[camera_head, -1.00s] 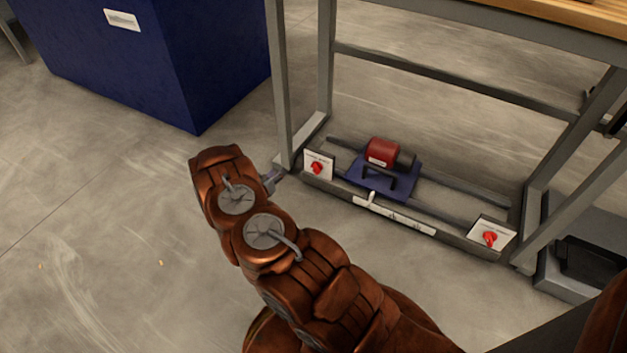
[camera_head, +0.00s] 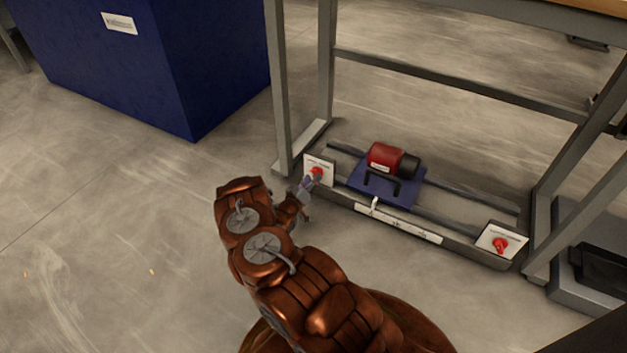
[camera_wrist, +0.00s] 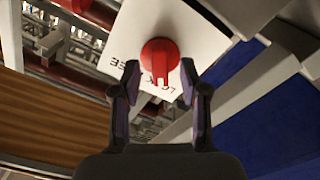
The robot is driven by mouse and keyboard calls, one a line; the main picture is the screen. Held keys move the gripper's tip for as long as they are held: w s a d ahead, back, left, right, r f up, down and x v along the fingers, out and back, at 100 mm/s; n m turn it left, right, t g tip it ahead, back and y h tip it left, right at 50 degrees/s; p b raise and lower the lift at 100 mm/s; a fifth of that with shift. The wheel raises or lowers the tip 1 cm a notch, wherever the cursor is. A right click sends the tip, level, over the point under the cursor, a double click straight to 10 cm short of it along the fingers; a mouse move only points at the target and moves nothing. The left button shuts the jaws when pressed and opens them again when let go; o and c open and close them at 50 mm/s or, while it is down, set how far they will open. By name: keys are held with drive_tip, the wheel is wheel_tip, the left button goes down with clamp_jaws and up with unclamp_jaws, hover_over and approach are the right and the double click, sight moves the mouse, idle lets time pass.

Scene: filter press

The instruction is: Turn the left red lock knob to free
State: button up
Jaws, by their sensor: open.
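The left red lock knob (camera_head: 316,171) sits on a white plate (camera_head: 321,162) at the left end of the low rail under the bench. My gripper (camera_head: 307,186) is close in front of it. In the wrist view the red knob (camera_wrist: 160,57) shows just ahead of my open gripper (camera_wrist: 160,78), between and a little beyond the two fingertips. The fingers do not appear to grip it. Its ridge points down in that view, toward my gripper. Lettering on the plate (camera_wrist: 205,40) is upside down there and partly covered by the knob.
A second red knob (camera_head: 500,244) is at the rail's right end. A red motor-like unit (camera_head: 385,157) on a blue plate (camera_head: 403,201) stands between them. The bench legs (camera_head: 279,90) rise close by the left knob. A blue cabinet (camera_head: 150,60) stands at the left. Floor in front is clear.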

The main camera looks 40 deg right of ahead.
drive_tip(key=shift+x, duration=0.9)
clamp_jaws()
